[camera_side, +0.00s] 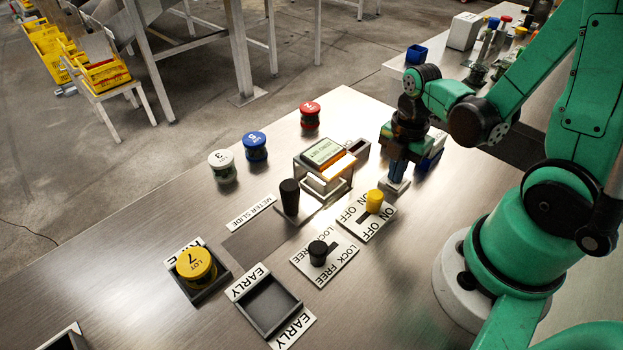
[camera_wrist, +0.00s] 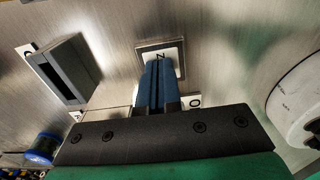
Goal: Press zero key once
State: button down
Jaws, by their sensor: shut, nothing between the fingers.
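A small square plate (camera_side: 394,187) lies on the metal table directly below my gripper. In the wrist view the plate (camera_wrist: 143,46) has a dark rim and a pale face with a partly covered label; a letter like Z shows. I take it as the zero key. My gripper (camera_side: 397,178) points down with its blue fingers together and empty. In the wrist view the fingertips (camera_wrist: 160,64) overlap the plate and hide much of it. I cannot tell whether the tips touch it. A meter with a lit green screen (camera_side: 323,151) stands to the left.
An ON/OFF plate with a yellow knob (camera_side: 374,201) is close in front of my gripper. A LOCK/FREE plate with a black knob (camera_side: 318,252) and a black slide handle (camera_side: 290,196) stand nearby. Numbered jars, such as the blue one (camera_side: 255,146), stand left. A grey box (camera_wrist: 64,70) is beside the fingers.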

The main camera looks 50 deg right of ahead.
notch_tip(320, 180, up, 14)
dwell(0.9)
dwell(0.6)
jog(key=w+a+m+t, duration=0.1)
jog(key=a+m+t, duration=0.1)
jog(key=m, duration=0.3)
jog(key=w+a+f+m+t, duration=0.1)
jog(key=w+a+m+t, duration=0.1)
jog(key=m, duration=0.3)
jog(key=w+a+m+t, duration=0.2)
jog(key=a+m, duration=0.1)
jog(key=m, duration=0.3)
jog(key=shift+f+t, duration=0.15)
jog(key=shift+t, duration=0.15)
jog(key=shift+w+a+m+t, duration=0.25)
jog(key=shift+a+m+t, duration=0.05)
jog(key=shift+m, duration=0.7)
